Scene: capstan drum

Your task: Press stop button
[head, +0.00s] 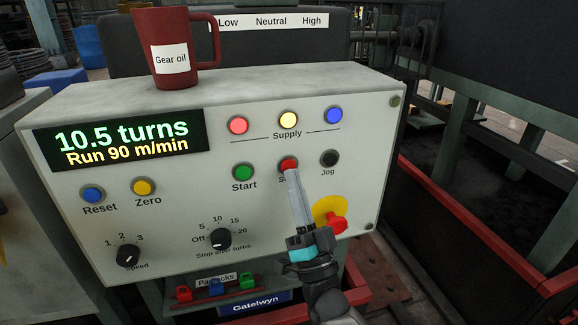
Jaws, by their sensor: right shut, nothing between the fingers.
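The control box (70,185) is a pale panel facing me. The red stop button (289,163) sits in its lower button row, between the green Start button (243,172) and the black Jog button (330,158). Its label is mostly hidden by my right gripper (289,172), which is shut and empty. The fingertips overlap the lower edge of the red button; I cannot tell whether they touch it. The display (120,140) reads 10.5 turns and Run 90 m/min. My left gripper is out of view.
A red emergency knob (337,223) on a yellow disc is just right of my gripper. Red, yellow and blue supply lamps (288,119) are above. A red Gear oil mug (180,45) stands on the box. Small coloured padlocks (216,287) hang below.

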